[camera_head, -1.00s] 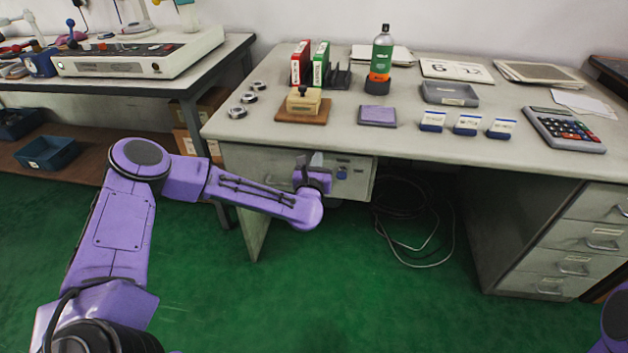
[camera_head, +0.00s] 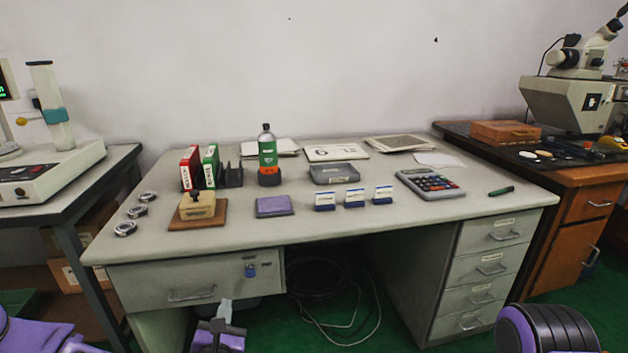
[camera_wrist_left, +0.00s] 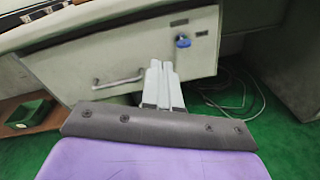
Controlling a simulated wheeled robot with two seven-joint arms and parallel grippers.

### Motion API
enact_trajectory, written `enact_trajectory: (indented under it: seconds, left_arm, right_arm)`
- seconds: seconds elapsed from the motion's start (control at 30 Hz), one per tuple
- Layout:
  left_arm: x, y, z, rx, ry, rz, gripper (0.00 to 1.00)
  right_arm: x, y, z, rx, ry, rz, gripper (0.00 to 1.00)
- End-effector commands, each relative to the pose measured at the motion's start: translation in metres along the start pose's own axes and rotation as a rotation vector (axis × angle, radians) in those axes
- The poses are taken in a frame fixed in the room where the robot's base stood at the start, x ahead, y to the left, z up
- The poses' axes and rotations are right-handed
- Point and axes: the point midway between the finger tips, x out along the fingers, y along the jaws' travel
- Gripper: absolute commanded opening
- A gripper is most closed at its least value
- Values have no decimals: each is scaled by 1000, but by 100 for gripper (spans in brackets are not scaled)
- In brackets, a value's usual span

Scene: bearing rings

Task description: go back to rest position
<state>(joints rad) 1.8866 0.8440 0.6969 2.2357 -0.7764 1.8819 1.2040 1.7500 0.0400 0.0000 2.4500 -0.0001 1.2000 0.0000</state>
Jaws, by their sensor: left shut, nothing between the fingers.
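My left gripper (camera_head: 222,315) is low at the bottom of the head view, in front of the desk's left drawer. In the left wrist view its two pale fingers (camera_wrist_left: 161,85) are together with nothing between them. They point at the drawer front (camera_wrist_left: 120,68), which carries a handle and a blue padlock (camera_wrist_left: 183,41). Whether the fingertips touch the drawer front cannot be told. A purple and black part of my right arm (camera_head: 548,328) shows at the bottom right of the head view. My right gripper is not in view.
The grey desk (camera_head: 330,231) holds three bearing rings (camera_head: 134,212) at its left, a stamp on a wooden board (camera_head: 198,215), binders, a bottle (camera_head: 267,155), small boxes and a calculator (camera_head: 430,184). A microscope (camera_head: 575,95) stands on the right bench.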

Motion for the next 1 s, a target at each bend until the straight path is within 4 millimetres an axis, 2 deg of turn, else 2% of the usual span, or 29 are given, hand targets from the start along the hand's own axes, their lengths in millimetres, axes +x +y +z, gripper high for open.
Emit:
enact_trajectory:
  seconds: [0.07,0.1,0.13,0.2,0.27,0.3,0.4,0.47,0.6,0.7,0.8,1.0]
  left_arm:
    - [-24,-33,-44,411,101,-174,0]
    - [-44,-52,-72,636,139,-296,0]
    - [-60,-63,-92,784,159,-385,0]
    - [-100,-80,-139,1099,182,-596,0]
    - [-135,-84,-176,1327,188,-769,0]
    - [-157,-82,-198,1459,186,-879,0]
    - [-205,-65,-242,1721,176,-1117,0]
    - [-229,-50,-262,1844,176,-1239,0]
    - [-270,-2,-296,2062,215,-1450,0]
    - [-279,25,-307,2200,212,-1510,0]
    - [-283,38,-268,2191,209,-1510,0]
    - [-287,59,-215,2187,208,-1507,0]
  right_arm:
    - [0,0,0,0,0,0,33]
    - [0,0,0,0,0,0,33]
    - [0,0,0,0,0,0,33]
    - [0,0,0,0,0,0,33]
    - [0,0,0,0,0,0,33]
    - [0,0,0,0,0,0,33]
    - [0,0,0,0,0,0,33]
    - [0,0,0,0,0,0,33]
    - [0,0,0,0,0,0,33]
    - [0,0,0,0,0,0,33]
    - [-38,4,-16,0,-1,0,33]
    - [-92,8,-38,0,0,0,33]
